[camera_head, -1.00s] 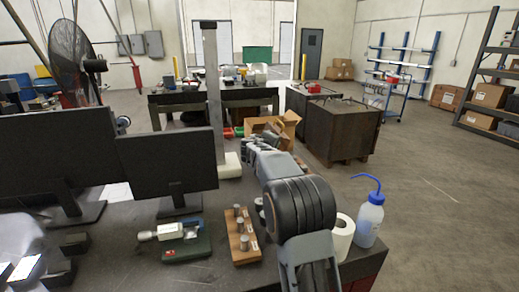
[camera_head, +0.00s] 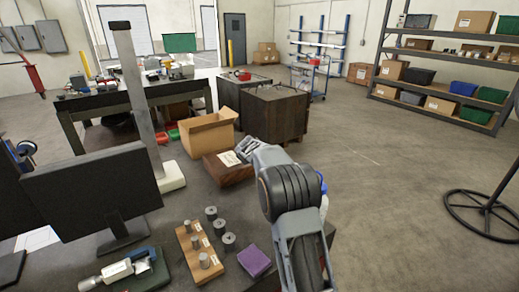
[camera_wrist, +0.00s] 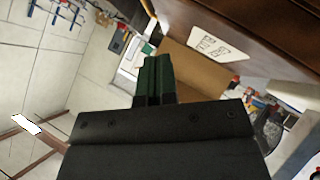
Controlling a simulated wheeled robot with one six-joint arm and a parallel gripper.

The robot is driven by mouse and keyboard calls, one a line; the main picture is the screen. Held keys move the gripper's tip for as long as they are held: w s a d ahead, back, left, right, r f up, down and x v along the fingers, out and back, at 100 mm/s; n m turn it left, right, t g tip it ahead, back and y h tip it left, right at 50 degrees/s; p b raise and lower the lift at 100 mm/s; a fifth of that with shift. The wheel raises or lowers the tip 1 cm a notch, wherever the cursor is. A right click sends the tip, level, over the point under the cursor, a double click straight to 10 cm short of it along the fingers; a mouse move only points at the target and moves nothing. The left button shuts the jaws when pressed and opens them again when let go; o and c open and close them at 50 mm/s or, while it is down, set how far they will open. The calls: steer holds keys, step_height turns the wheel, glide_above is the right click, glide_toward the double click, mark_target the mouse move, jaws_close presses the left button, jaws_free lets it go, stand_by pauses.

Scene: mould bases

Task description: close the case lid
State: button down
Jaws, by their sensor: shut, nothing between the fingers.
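A brown wooden case (camera_head: 230,172) with a white label lies on the bench, just left of my gripper (camera_head: 246,146) in the head view. My arm hides part of its right side, and I cannot tell how its lid stands. In the wrist view a brown wooden panel (camera_wrist: 275,35) with a white label fills the upper right, seemingly the case. My gripper's dark green fingers (camera_wrist: 154,62) are together and empty in the wrist view. Whether they touch the case is unclear.
An open cardboard box (camera_head: 208,135) stands behind the case. A monitor (camera_head: 95,190) stands to the left. Near the front are a wooden block with metal pins (camera_head: 198,252), a purple block (camera_head: 254,260) and a micrometer (camera_head: 118,270). The floor to the right is mostly clear.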

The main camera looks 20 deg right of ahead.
steer(key=d+f, duration=0.1)
steer(key=f+b, duration=0.1)
steer(key=f, duration=0.1)
steer(key=d+f+b, duration=0.1)
steer(key=shift+w+d+f, duration=0.25)
steer(key=shift+d+f, duration=0.05)
steer(key=shift+d+f+b, duration=0.1)
steer(key=shift+f+b, duration=0.1)
steer(key=shift+b, duration=0.2)
steer(key=shift+s+f, duration=0.1)
steer(key=shift+f, duration=0.1)
